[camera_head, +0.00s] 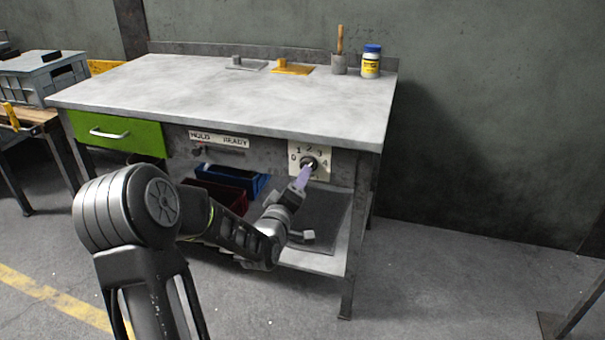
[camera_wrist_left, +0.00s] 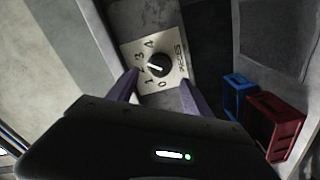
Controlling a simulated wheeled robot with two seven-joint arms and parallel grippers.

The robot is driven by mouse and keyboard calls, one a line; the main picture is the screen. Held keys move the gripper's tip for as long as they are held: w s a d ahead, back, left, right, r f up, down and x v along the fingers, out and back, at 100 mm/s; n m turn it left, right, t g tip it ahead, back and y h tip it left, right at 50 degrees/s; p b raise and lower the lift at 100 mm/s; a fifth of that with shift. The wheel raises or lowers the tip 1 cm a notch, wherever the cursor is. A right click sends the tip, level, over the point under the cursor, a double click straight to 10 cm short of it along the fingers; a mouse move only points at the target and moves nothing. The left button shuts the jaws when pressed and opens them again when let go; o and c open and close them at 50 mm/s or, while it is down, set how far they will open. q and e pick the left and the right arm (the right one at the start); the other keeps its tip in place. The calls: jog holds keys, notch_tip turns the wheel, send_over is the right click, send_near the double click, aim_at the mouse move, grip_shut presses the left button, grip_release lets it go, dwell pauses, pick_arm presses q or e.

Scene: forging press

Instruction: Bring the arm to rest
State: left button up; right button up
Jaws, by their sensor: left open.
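My left arm reaches in from the lower left in the head view. Its gripper (camera_head: 302,178) is in front of a numbered dial plate (camera_head: 296,172) on the workbench's front. In the left wrist view, the two purple fingers (camera_wrist_left: 157,92) are spread apart below the black knob (camera_wrist_left: 159,65), with nothing held between them. The knob's white mark points to about the 2 on the plate (camera_wrist_left: 172,45). I cannot tell from these views whether a finger touches the knob or plate. My right gripper is not in view.
The workbench (camera_head: 220,95) has a green drawer (camera_head: 115,134) and a HOLD/READY panel (camera_head: 219,139). A blue bin (camera_head: 232,180) and a red bin (camera_head: 228,198) sit beneath. A jar (camera_head: 371,63) stands on top.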

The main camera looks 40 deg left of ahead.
pick_arm(q)
jog(key=shift+v, duration=1)
jog(key=shift+f, duration=0.1)
